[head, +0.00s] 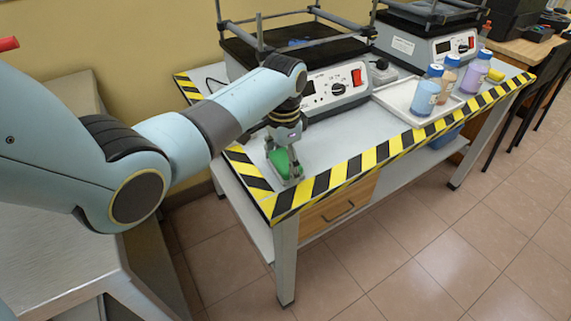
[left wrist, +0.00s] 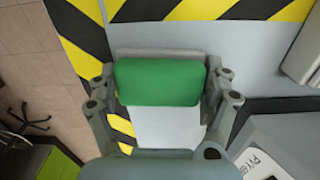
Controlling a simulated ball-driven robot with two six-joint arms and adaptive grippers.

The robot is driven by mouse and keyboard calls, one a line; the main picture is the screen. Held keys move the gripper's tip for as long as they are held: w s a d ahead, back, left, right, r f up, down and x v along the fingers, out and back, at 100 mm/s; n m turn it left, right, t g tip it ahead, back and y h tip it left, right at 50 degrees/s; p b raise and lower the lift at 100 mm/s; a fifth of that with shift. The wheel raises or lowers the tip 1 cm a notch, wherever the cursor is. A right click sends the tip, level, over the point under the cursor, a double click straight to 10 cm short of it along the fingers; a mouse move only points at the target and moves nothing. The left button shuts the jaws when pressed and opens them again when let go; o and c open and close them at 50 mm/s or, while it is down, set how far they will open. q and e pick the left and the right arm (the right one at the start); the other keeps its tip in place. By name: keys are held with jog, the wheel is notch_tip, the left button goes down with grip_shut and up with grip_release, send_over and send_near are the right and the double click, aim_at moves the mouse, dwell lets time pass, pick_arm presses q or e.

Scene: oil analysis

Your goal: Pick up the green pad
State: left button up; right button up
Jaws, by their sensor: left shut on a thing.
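The green pad (head: 281,160) is at the near left corner of the table with the yellow-and-black striped edge. In the left wrist view the green pad (left wrist: 158,82) lies between the two fingers, with a grey strip along its far side. My left gripper (head: 288,172) points down at the table top and is shut on the pad, one finger at each end of it. It also shows in the left wrist view (left wrist: 160,90). Whether the pad touches the table cannot be told. My right gripper is not in view.
A white-fronted shaker device (head: 335,88) stands just behind the gripper, with a second one (head: 440,45) further right. A white tray (head: 398,102) and several capped bottles, one blue (head: 426,92), stand to the right. The table top near the front edge is clear.

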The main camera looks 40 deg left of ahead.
pick_arm(q)
jog(key=shift+r, duration=0.5)
jog(key=r, duration=0.2)
jog(key=d+r+p, duration=0.1)
jog(key=r, duration=0.1)
jog(key=shift+w, duration=0.3)
jog(key=w+d+r, duration=0.1)
jog(key=d+r, duration=0.1)
jog(key=d, duration=0.1)
jog(key=w+d+r, duration=0.1)
jog(key=d+r, duration=0.1)
jog(key=d, duration=0.1)
jog(key=w+d+r, duration=0.2)
jog(key=d, duration=0.1)
jog(key=shift+d, duration=0.35)
